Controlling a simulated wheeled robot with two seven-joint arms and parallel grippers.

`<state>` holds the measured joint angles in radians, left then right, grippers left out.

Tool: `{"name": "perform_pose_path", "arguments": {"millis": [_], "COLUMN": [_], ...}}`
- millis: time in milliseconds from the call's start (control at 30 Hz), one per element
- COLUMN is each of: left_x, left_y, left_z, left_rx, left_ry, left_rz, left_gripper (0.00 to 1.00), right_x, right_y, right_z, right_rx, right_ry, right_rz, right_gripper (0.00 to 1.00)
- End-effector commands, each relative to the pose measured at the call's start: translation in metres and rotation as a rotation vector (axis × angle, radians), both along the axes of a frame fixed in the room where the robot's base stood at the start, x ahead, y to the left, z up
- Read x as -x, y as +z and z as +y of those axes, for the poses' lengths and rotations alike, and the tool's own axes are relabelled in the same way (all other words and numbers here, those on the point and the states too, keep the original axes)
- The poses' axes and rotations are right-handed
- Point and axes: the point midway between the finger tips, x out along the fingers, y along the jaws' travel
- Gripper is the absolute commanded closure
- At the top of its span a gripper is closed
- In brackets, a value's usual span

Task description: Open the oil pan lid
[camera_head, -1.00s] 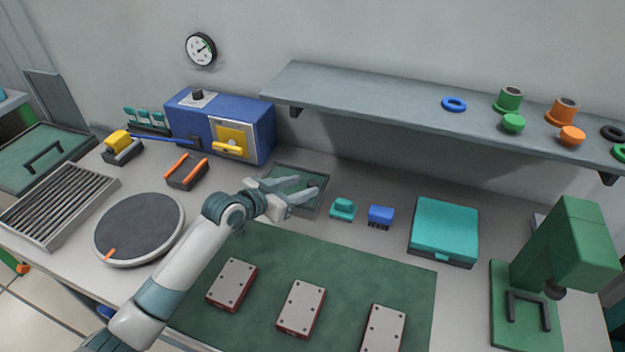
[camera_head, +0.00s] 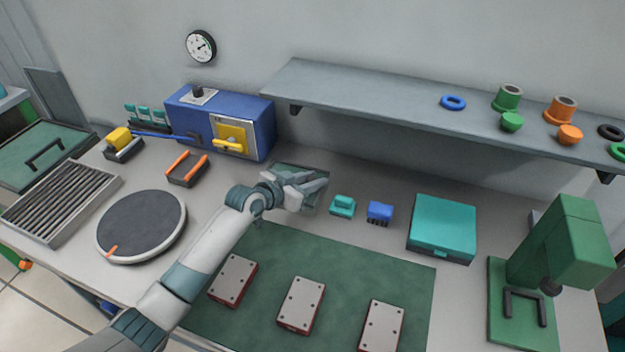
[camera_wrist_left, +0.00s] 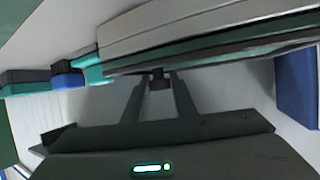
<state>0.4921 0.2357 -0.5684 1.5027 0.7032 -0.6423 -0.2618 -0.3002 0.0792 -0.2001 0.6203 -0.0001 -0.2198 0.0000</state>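A shallow pan with a green top and grey rim (camera_head: 292,167) lies on the table right of the blue machine. I take it to be the oil pan; my gripper hides much of it. My left gripper (camera_head: 316,184) is over it in the head view, its fingers apart. In the left wrist view, the pan's green edge (camera_wrist_left: 215,54) runs across in front of the fingers. A small dark tab (camera_wrist_left: 158,81) sits between the two fingertips of the left gripper (camera_wrist_left: 158,78), with no clear grip on it. The lid looks down. My right gripper is not in view.
A blue machine (camera_head: 240,118) stands behind left. A teal block (camera_head: 343,206) and a blue brush-like block (camera_head: 380,212) are close on the right, then a teal box (camera_head: 443,225). A grey shelf (camera_head: 400,108) overhangs behind. A green mat (camera_head: 260,290) lies in front.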

Motion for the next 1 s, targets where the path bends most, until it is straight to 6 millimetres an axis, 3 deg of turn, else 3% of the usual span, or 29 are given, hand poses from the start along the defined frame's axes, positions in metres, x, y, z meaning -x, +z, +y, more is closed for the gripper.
{"name": "perform_pose_path", "arguments": {"millis": [567,1000], "left_x": [-0.002,-0.008], "left_y": [0.012,0.052], "left_z": [0.005,0.024], "left_rx": [0.085,0.377], "left_ry": [0.0,0.0], "left_rz": [0.027,0.121], "left_gripper": [1.0,1.0], "right_x": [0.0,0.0], "right_y": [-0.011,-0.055], "right_z": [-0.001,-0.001], "right_rx": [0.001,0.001], "right_ry": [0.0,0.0], "right_rz": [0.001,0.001], "right_gripper": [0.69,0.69]}}
